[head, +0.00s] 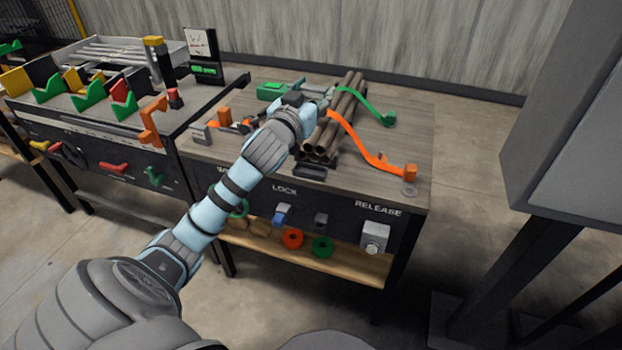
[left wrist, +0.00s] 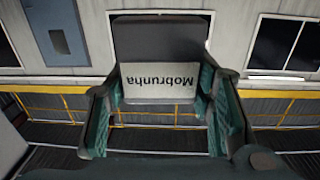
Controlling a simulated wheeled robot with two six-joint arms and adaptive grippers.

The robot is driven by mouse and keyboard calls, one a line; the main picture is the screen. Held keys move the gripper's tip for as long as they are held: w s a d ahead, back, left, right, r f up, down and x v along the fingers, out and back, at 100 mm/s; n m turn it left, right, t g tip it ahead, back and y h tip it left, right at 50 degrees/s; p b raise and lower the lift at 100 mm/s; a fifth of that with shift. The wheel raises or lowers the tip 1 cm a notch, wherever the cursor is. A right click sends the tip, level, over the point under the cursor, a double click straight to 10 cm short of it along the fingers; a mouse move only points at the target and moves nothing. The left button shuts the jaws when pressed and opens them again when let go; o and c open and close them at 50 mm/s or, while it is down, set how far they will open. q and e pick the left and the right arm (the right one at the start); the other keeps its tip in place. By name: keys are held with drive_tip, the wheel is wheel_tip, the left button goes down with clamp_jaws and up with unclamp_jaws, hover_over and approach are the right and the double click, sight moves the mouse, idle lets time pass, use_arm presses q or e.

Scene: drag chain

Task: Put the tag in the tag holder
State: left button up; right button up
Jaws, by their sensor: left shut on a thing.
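My left gripper (left wrist: 161,88) is shut on the tag (left wrist: 158,78) in the left wrist view. The tag has a white label with "Mobrunha" printed on it, upside down in this view, and a dark grey part above it. Green-padded fingers press on its two sides. In the head view my left arm reaches over the workbench, with the gripper (head: 326,97) beside the bundle of pipes; the tag cannot be made out there. I cannot tell which item is the tag holder. My right gripper is not in view.
The pipes (head: 330,130) lie on the wooden workbench (head: 415,130). A green strap (head: 367,106) and an orange strap (head: 365,148) extend right. Coloured rings (head: 292,239) lie on the lower shelf. A second bench with coloured brackets (head: 88,97) stands left. The benchtop's right part is mostly clear.

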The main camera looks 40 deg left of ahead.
use_arm(q)
drive_tip(key=b, duration=0.5)
hover_over(314, 152)
drive_tip(key=s, duration=0.3)
wheel_tip(314, 152, down, 11)
drive_tip(key=shift+y, duration=0.3)
drive_tip(key=f+b, duration=0.1)
drive_tip(key=f, duration=0.1)
drive_tip(key=f+b, duration=0.1)
drive_tip(key=f, duration=0.2)
drive_tip(key=d+f+b, duration=0.1)
drive_tip(key=f, duration=0.2)
drive_tip(key=shift+w+f, duration=0.1)
drive_tip(key=shift+f, duration=0.1)
drive_tip(key=shift+r, duration=0.15)
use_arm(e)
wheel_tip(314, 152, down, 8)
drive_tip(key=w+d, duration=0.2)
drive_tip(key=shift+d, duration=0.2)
use_arm(q)
drive_tip(key=o, duration=1)
drive_tip(key=shift+o, duration=0.2)
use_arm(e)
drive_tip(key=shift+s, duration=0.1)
